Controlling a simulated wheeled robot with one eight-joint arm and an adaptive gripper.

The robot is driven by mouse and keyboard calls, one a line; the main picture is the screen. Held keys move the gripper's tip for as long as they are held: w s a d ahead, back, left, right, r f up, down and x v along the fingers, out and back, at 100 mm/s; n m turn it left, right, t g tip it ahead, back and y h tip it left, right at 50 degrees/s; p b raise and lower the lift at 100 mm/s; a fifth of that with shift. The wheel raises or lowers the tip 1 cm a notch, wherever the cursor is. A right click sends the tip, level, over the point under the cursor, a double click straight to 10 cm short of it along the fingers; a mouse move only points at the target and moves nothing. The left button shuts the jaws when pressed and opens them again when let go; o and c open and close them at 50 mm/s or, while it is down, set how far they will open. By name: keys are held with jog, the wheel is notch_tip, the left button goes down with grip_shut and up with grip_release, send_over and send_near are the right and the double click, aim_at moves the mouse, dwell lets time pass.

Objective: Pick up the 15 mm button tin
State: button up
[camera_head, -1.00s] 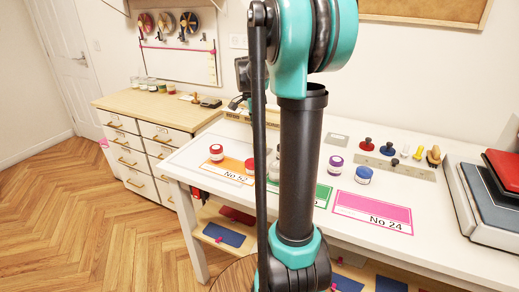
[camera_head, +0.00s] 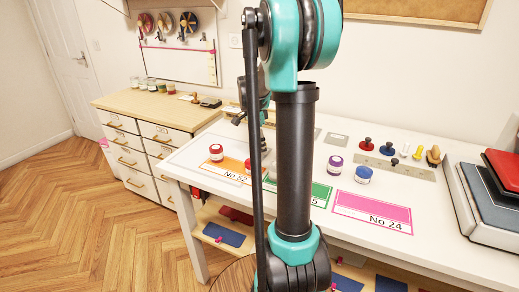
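Several small lidded tins stand on the white table (camera_head: 440,235); no 15 mm marking is readable on any. A red-lidded tin (camera_head: 216,152) stands behind the orange card marked No 52 (camera_head: 232,172). Another red-lidded tin (camera_head: 248,165) is partly hidden by my arm. A purple-lidded tin (camera_head: 335,164) stands by the green card (camera_head: 318,192). A blue-lidded tin (camera_head: 363,174) stands at the back of the pink card marked No 24 (camera_head: 370,211).
Colored knobbed pieces (camera_head: 403,150) stand in a row at the back right. A scale-like device (camera_head: 490,205) fills the table's right end. A drawer cabinet (camera_head: 155,135) stands left of the table. My arm blocks the table's middle.

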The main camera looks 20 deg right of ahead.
jog(key=c, duration=0.9)
jog(key=shift+r, duration=0.15)
